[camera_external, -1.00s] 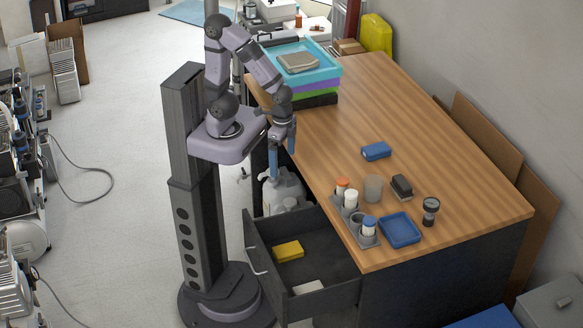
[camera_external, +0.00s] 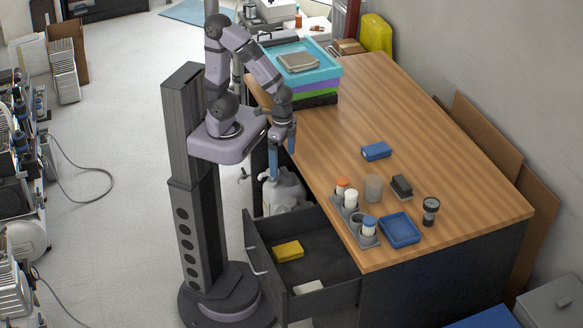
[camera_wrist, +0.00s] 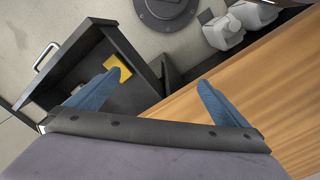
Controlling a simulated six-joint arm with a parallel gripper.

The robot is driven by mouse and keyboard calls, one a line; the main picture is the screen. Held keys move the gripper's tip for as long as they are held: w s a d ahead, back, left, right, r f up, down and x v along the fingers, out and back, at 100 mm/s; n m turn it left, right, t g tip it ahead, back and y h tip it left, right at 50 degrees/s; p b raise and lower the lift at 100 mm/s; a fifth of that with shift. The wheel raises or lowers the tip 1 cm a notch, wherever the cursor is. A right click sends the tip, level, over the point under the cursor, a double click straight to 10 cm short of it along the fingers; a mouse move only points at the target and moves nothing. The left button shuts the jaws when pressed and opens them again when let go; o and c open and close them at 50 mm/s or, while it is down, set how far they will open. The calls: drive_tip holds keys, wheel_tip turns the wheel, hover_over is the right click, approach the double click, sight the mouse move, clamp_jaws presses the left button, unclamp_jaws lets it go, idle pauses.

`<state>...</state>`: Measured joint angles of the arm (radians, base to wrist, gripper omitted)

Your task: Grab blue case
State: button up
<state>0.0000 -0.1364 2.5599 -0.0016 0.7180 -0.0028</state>
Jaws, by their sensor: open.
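My gripper (camera_external: 281,166) points down beside the table's left edge, above the white jugs, well to the left of the blue case. In the wrist view my gripper (camera_wrist: 158,82) has its two blue fingers spread wide with nothing between them. The blue case does not show in the wrist view.
The table (camera_external: 455,180) carries a bottle rack (camera_external: 352,217), a cup (camera_external: 373,187), a black-topped block (camera_external: 401,187), a blue tray (camera_external: 400,230), a flashlight (camera_external: 430,210) and stacked trays (camera_external: 315,68). An open drawer (camera_external: 325,265) holds a yellow item (camera_external: 289,251). White jugs (camera_external: 284,190) stand below.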

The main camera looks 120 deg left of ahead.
drive_tip(key=w+a+r+t+y+b, duration=0.15)
drive_tip(key=w+a+t, duration=0.25)
drive_tip(key=w+a, duration=0.5)
drive_tip(key=w+a+r+t+b, duration=0.25)
drive_tip(key=w+a, duration=0.35)
drive_tip(key=w, duration=0.6)
drive_tip(key=w+a+r+t+y+b, duration=0.1)
drive_tip(key=w+a+r+t+b, duration=0.1)
drive_tip(key=w+a+t, duration=0.65)
drive_tip(key=m+g+h+b, duration=0.55)
drive_tip(key=m+h, duration=0.25)
drive_tip(key=h, duration=0.4)
approach(377, 148)
drive_tip(key=shift+w+d+f+t+y+b, duration=0.15)
drive_tip(key=shift+w+d+f+t+b, duration=0.15)
drive_tip(key=shift+d, duration=0.3)
drive_tip(key=shift+w+d+f+t+y+b, duration=0.15)
drive_tip(key=shift+w+d+f, duration=0.2)
drive_tip(key=shift+d, duration=0.25)
drive_tip(key=shift+p+x, duration=0.65)
drive_tip(key=shift+x, duration=3.1)
drive_tip(key=shift+c, duration=0.6)
